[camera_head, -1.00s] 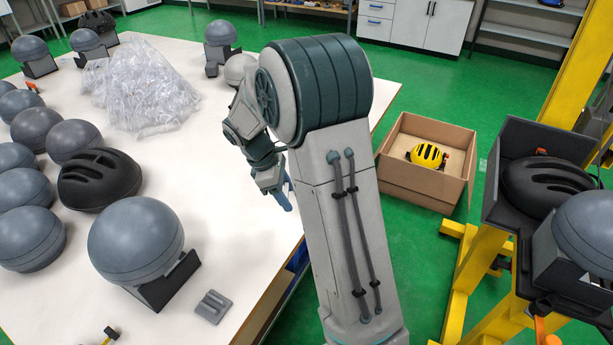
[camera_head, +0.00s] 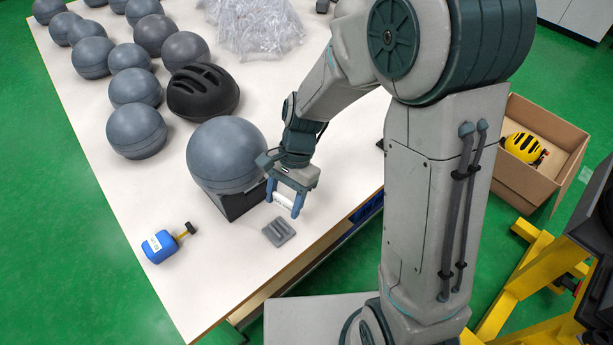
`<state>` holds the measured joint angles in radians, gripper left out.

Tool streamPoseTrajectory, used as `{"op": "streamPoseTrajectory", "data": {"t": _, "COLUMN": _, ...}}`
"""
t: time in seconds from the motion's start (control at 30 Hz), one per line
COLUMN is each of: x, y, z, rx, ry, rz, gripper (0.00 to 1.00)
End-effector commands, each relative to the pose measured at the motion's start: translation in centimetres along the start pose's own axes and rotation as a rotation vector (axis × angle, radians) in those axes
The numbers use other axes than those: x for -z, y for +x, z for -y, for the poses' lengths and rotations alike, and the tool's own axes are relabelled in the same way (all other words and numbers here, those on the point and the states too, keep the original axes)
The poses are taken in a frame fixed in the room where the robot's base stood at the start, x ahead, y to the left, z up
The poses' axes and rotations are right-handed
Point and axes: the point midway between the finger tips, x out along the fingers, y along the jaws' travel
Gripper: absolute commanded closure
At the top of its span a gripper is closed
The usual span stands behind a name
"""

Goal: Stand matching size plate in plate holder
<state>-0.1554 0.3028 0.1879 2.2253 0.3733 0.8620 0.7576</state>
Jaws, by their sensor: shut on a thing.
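My gripper (camera_head: 284,200) points down over the front right part of the white table. It is shut on a small white plate (camera_head: 283,200), which shows between its blue-grey fingers; any marking on it is too small to read. The plate holder appears to be the small grey slotted block (camera_head: 279,232) lying on the table just below and in front of the gripper. The plate is above the holder and apart from it. No plate shows in the holder's slots.
A grey headform (camera_head: 226,155) on a black base (camera_head: 240,200) stands close left of my gripper. A blue object with a white label (camera_head: 160,246) lies at front left. More headforms, a black helmet (camera_head: 203,92) and clear plastic wrap (camera_head: 255,28) are behind. A cardboard box (camera_head: 545,150) stands right.

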Motion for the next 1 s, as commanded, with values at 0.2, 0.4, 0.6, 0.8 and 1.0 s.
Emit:
{"op": "streamPoseTrajectory", "data": {"t": 0.2, "x": -2.5, "y": 0.9, "z": 0.1, "rx": 0.070, "ry": 0.170, "rz": -0.001, "gripper": 0.71}}
{"op": "streamPoseTrajectory", "data": {"t": 0.4, "x": -2.6, "y": 1.5, "z": 0.1, "rx": 0.079, "ry": 0.193, "rz": -0.001, "gripper": 0.71}}
{"op": "streamPoseTrajectory", "data": {"t": 0.6, "x": -2.1, "y": 2.5, "z": 0.1, "rx": 0.078, "ry": 0.190, "rz": -0.001, "gripper": 0.71}}
{"op": "streamPoseTrajectory", "data": {"t": 0.8, "x": -1.5, "y": 4.0, "z": 0.1, "rx": 0.078, "ry": 0.189, "rz": -0.001, "gripper": 0.71}}
{"op": "streamPoseTrajectory", "data": {"t": 1.0, "x": -1.1, "y": 5.0, "z": 0.1, "rx": 0.078, "ry": 0.188, "rz": -0.002, "gripper": 0.71}}
